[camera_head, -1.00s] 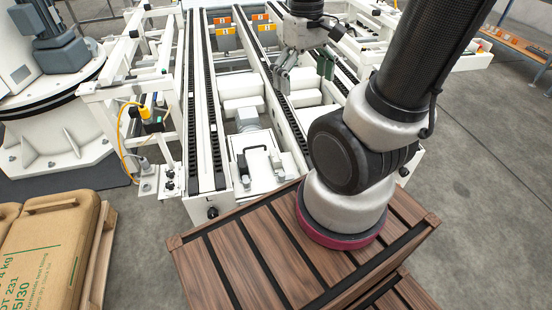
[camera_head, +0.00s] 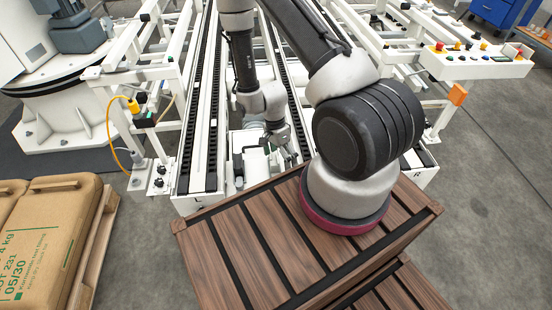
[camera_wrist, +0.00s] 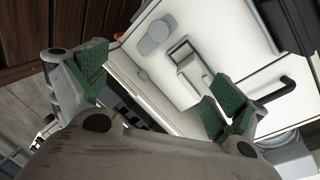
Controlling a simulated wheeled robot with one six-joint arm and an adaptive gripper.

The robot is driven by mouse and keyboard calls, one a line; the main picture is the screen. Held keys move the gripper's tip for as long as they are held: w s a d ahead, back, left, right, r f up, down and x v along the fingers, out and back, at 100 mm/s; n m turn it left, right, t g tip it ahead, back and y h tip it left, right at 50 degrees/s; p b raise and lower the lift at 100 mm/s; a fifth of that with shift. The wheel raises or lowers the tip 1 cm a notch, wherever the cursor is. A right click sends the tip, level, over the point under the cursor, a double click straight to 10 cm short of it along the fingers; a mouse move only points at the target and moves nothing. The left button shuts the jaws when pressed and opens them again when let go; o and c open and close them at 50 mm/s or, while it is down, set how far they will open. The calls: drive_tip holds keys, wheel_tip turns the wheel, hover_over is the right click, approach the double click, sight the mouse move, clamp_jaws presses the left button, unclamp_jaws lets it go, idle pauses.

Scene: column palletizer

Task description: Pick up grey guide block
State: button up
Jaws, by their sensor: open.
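My gripper (camera_head: 290,155) is low between the conveyor rails, just beyond the wooden slatted top. In the wrist view, its green-padded fingers (camera_wrist: 155,92) are spread wide with nothing between the pads. They are over a white machine surface (camera_wrist: 150,75). A pale grey block-like piece (camera_wrist: 192,68) with a dark-edged recess is on that surface, near the right finger. I cannot tell for certain whether it is the grey guide block. No other clear guide block shows in the head view, where my arm hides part of the conveyor.
A black handle (camera_wrist: 275,92) is right of the fingers. The wooden slatted top (camera_head: 250,255) is close in front of the conveyor. White conveyor rails (camera_head: 213,110) flank my gripper. Brown sacks (camera_head: 50,225) lie at left, and a control box (camera_head: 475,65) is at right.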

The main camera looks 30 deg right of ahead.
sight(272, 158)
drive_tip(key=w+m+t, duration=0.1)
drive_tip(key=w+m, duration=0.1)
drive_tip(key=w, duration=0.1)
drive_tip(key=w+m+t, duration=0.1)
drive_tip(key=w+m, duration=0.2)
drive_tip(key=shift+f, duration=0.15)
drive_tip(key=shift+w+m, duration=0.1)
drive_tip(key=shift+m, duration=0.3)
drive_tip(key=shift+f, duration=0.3)
wheel_tip(272, 158, down, 7)
drive_tip(key=shift+f, duration=0.15)
drive_tip(key=c, duration=1.1)
